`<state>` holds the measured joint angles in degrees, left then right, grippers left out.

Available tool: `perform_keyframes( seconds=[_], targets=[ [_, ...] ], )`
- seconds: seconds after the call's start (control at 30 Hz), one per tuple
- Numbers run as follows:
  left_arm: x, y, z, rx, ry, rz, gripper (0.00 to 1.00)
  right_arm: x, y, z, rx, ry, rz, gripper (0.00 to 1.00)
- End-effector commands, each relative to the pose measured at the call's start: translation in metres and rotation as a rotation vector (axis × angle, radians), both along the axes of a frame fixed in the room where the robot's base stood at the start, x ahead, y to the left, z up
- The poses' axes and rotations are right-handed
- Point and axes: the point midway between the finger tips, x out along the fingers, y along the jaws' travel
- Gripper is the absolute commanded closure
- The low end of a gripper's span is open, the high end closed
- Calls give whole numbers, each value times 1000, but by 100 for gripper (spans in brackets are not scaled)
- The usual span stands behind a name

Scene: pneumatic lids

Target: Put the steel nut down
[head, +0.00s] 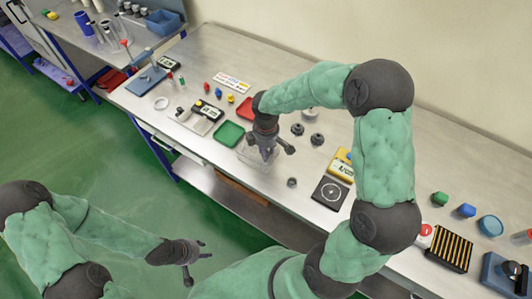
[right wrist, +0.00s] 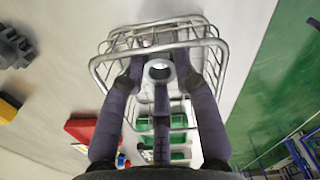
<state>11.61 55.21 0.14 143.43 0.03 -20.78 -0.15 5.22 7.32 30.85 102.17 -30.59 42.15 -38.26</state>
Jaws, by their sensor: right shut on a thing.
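The steel nut (right wrist: 159,70) is a small grey ring, held between the fingertips of my right gripper (right wrist: 158,75) in the right wrist view. Behind the nut and fingers is a wire basket (right wrist: 212,45); how deep the nut sits relative to its rim I cannot tell. In the head view my right gripper (head: 268,155) points down at the basket (head: 243,158) near the table's front edge, and the nut is hidden there. My left gripper (head: 198,262) is open and empty, off the table over the floor.
A green tray (head: 229,134) and a red tray (head: 245,110) lie left of my right gripper. Dark knobs (head: 297,129) stand to its right. A small ring-like part (head: 292,182) and a black square plate (head: 330,193) lie near the front edge.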

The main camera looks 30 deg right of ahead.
Motion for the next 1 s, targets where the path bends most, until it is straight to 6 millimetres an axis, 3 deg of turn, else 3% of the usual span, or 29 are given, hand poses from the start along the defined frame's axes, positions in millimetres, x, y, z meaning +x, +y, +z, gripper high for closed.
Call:
perform_keyframes(
  seconds=[0.1, 0.47, 0.5, 0.53, 0.87, 1.0],
  targets=[
    [0, 0, -3, 0, 0, 0, 60, 0, 0, -12, 1, -2, -3, 100],
    [0, 0, -5, 0, 0, 0, 60, 0, 0, -15, 1, -2, -2, 100],
    [0, 0, -5, 0, 0, 0, 60, 0, 0, -15, 1, -2, -2, 64],
    [0, 0, -5, 0, 0, 0, 60, 0, 0, -14, 1, -2, -2, 60],
    [0, 0, -4, 0, 0, 0, 60, 0, 0, -13, 1, -2, -2, 60],
    [0, 0, 0, 0, 0, 0, 60, 1, 0, -3, -1, -4, -1, 60]
  ],
)
